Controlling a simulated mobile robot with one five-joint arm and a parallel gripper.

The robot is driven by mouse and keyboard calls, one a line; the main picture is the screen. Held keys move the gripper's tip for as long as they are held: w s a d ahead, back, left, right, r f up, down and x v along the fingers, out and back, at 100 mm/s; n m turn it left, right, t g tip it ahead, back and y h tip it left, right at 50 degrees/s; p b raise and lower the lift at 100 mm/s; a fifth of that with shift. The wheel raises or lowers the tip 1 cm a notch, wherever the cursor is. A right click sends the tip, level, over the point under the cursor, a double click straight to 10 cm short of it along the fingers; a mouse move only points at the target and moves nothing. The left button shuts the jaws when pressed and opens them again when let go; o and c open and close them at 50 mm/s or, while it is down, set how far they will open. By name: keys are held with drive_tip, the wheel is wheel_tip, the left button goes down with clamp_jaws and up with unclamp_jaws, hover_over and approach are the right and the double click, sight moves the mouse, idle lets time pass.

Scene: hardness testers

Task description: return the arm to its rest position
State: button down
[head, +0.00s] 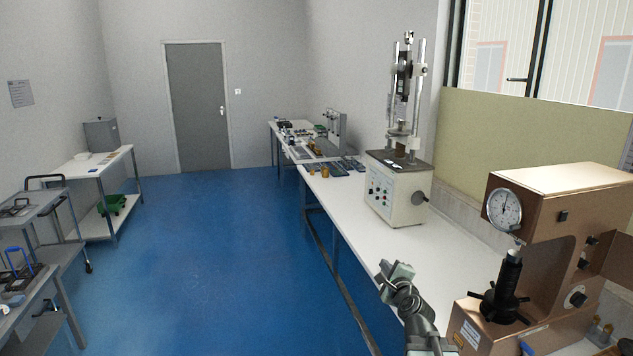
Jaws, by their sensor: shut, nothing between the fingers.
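My gripper (395,271) is at the end of my arm, which reaches up from the bottom of the head view, right of centre. It looks shut, with nothing seen in it. It shows in front of the front edge of the long white bench (345,200) and left of the brown hardness tester (545,250) with its round dial. The picture does not show how far above or in front of the bench it is. The lower part of my arm is cut off by the frame.
A cream test stand (398,190) with tall columns stands on the bench. Small parts and tools lie farther back. Carts (40,205) and a white table (95,160) line the left side. The blue floor (200,260) between is clear up to the grey door (197,105).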

drive_tip(key=s+a+f+n+g+y, duration=0.2)
drive_tip(key=s+a+f+n+g, duration=0.75)
drive_tip(key=a+f+n, duration=0.45)
drive_tip(key=s+d+f+n+g+h, duration=0.1)
drive_tip(key=s+d+f+n+g, duration=0.1)
drive_tip(key=s, duration=0.5)
drive_tip(key=s+d+f+n+g+h, duration=0.1)
drive_tip(key=s+d+f+n+g, duration=0.2)
drive_tip(key=s+d+n+g, duration=0.1)
drive_tip(key=s+d+n, duration=0.1)
drive_tip(key=s+n, duration=0.1)
drive_tip(key=shift+s+d+f+h, duration=0.3)
drive_tip(key=shift+s+f+h, duration=0.05)
drive_tip(key=shift+s+h, duration=0.05)
drive_tip(key=shift+g, duration=0.25)
